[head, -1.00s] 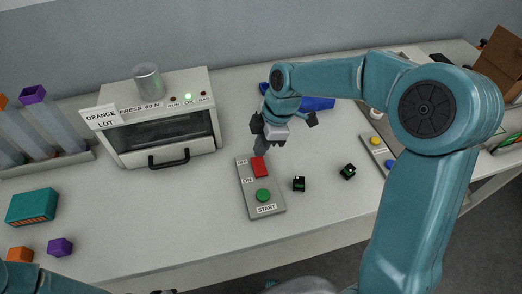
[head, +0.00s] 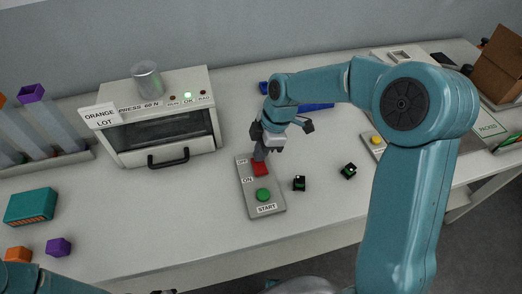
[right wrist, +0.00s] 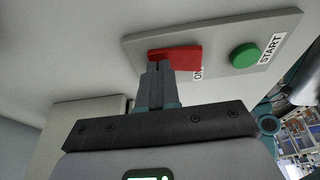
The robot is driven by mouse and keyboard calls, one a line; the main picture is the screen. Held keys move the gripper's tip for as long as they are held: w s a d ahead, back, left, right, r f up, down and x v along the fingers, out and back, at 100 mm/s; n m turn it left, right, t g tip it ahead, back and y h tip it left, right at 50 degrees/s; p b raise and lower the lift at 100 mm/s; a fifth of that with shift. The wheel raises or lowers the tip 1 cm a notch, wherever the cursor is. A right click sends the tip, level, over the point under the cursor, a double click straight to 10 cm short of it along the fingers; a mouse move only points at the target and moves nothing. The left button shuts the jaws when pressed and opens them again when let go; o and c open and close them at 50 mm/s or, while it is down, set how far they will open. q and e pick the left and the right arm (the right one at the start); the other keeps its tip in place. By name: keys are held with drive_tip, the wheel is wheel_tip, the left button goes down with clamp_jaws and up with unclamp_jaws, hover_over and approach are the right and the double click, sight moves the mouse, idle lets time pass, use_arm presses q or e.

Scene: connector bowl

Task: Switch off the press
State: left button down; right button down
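The press (head: 160,118) stands at the back left, with a green lamp (head: 187,97) lit among its indicators. In front of it to the right lies a grey control panel (head: 251,204) with a red switch (head: 261,170) between the OFF and ON labels and a green START button (head: 263,195). My right gripper (head: 260,156) points down at the red switch. In the right wrist view its fingers (right wrist: 157,70) are together with nothing between them, and the tips overlap the red switch (right wrist: 178,57); contact is hard to tell. My left arm shows at the lower left; its gripper is barely visible at the bottom edge.
Two small black-green connectors (head: 299,183) (head: 348,171) lie right of the panel. A blue bin (head: 318,106) is behind my right arm. A teal box (head: 31,206), a purple block (head: 58,247) and an orange block (head: 18,255) are at the left. Bare table lies before the press.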

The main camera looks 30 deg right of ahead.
drive_tip(key=shift+s+f, duration=0.1)
drive_tip(key=shift+s, duration=0.1)
drive_tip(key=shift+s+a, duration=0.15)
drive_tip(key=shift+s, duration=0.15)
drive_tip(key=shift+s+r, duration=0.25)
drive_tip(key=shift+s, duration=0.05)
drive_tip(key=shift+w, duration=0.15)
